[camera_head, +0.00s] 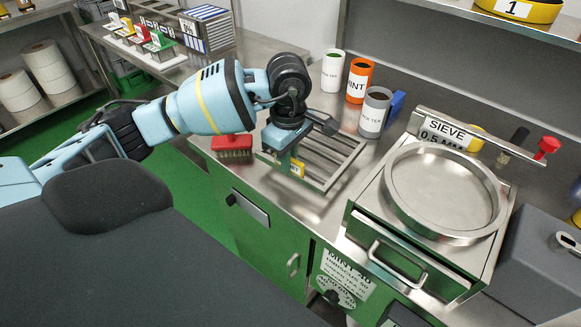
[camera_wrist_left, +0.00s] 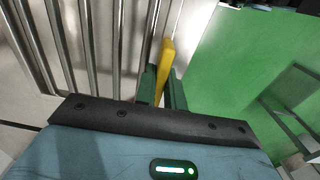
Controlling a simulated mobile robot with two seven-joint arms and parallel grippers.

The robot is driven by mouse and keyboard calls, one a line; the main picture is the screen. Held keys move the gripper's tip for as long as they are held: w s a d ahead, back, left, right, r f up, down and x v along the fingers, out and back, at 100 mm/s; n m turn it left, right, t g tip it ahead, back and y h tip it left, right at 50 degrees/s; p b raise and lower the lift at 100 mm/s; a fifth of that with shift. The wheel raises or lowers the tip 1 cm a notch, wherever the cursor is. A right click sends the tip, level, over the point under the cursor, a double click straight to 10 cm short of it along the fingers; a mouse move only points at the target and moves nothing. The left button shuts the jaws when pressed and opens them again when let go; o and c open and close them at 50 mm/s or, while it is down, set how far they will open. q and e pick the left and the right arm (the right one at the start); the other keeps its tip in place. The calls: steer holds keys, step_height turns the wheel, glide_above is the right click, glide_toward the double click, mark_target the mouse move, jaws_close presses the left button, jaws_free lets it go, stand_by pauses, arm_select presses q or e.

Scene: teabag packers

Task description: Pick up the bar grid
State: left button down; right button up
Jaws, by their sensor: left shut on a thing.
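The bar grid (camera_head: 330,158) is a flat metal frame with several parallel bars, at the front edge of the steel counter, left of the sieve. Its bars (camera_wrist_left: 82,45) fill the upper left of the left wrist view. My left gripper (camera_head: 297,165) reaches down over its front left side. In the left wrist view its green fingers (camera_wrist_left: 162,88) are closed on a yellow tab (camera_wrist_left: 167,58) at the grid's edge. I cannot tell whether the grid rests fully on the counter. My right gripper is not in view.
A round sieve (camera_head: 397,213) stands on a steel drawer unit to the right. White, orange and grey canisters (camera_head: 374,113) and a blue object (camera_head: 396,108) stand behind the grid. A red brush (camera_head: 232,146) lies left of it. Green cabinet fronts (camera_head: 268,240) drop below the counter edge.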

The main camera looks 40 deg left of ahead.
arm_select(q)
step_height(320, 180, up, 6)
steer(key=shift+f, duration=0.1)
